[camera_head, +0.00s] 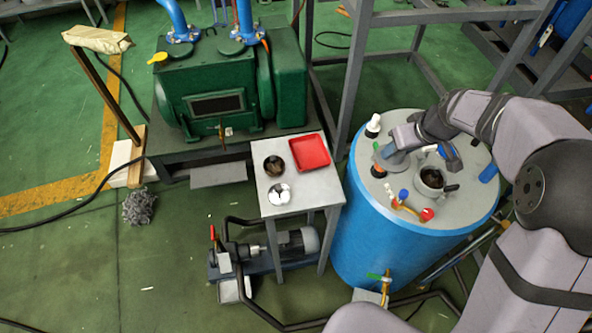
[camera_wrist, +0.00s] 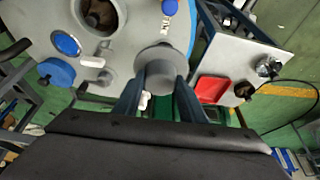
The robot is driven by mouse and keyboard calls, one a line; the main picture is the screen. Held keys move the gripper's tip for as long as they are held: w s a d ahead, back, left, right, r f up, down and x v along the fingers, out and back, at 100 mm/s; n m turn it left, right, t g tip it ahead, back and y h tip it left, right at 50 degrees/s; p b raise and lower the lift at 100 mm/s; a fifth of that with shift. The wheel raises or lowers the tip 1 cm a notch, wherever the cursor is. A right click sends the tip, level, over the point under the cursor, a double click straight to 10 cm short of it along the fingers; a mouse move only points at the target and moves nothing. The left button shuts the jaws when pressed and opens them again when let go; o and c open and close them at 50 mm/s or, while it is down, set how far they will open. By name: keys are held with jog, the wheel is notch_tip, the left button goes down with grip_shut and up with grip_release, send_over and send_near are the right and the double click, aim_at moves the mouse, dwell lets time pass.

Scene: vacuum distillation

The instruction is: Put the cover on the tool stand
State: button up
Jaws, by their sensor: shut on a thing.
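The grey cover (camera_wrist: 160,72) has a round disc and a thick stem. My gripper (camera_wrist: 158,98) is shut on it, one finger on each side. In the head view the cover (camera_head: 393,159) is over the left part of the blue tank's top, beside the open port (camera_head: 432,181). I cannot tell how far it is above the tank top. The tool stand (camera_head: 305,196) is a small grey table left of the tank. It also shows at the right in the wrist view (camera_wrist: 228,58).
The stand holds a red tray (camera_head: 310,152), a dark round item (camera_head: 274,166) and a silver item (camera_head: 279,194). Its front right surface is bare. The blue tank (camera_head: 365,230) carries several valves and fittings. A green pump (camera_head: 215,95) stands behind the stand.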

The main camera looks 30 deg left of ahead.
jog(key=s+a+f+n+g+b, duration=0.2)
jog(key=s+a+n+g, duration=0.3)
jog(key=s+a+n, duration=0.75)
jog(key=shift+y, duration=0.4)
jog(key=shift+w+a+f+p, duration=0.25)
jog(key=shift+f+p, duration=0.15)
jog(key=shift+f, duration=1.05)
jog(key=shift+w+a+f+p, duration=0.25)
jog(key=shift+f+p, duration=0.1)
jog(key=shift+f, duration=1.15)
jog(key=shift+w+a+f+p, duration=0.25)
jog(key=shift+f+p, duration=0.15)
jog(key=shift+f, duration=1.05)
jog(key=shift+f+n, duration=0.25)
jog(key=shift+f, duration=0.1)
jog(key=shift+f, duration=0.2)
jog(key=o, duration=1.2)
jog(key=shift+r, duration=0.2)
jog(key=b+v, duration=0.2)
jog(key=v, duration=1)
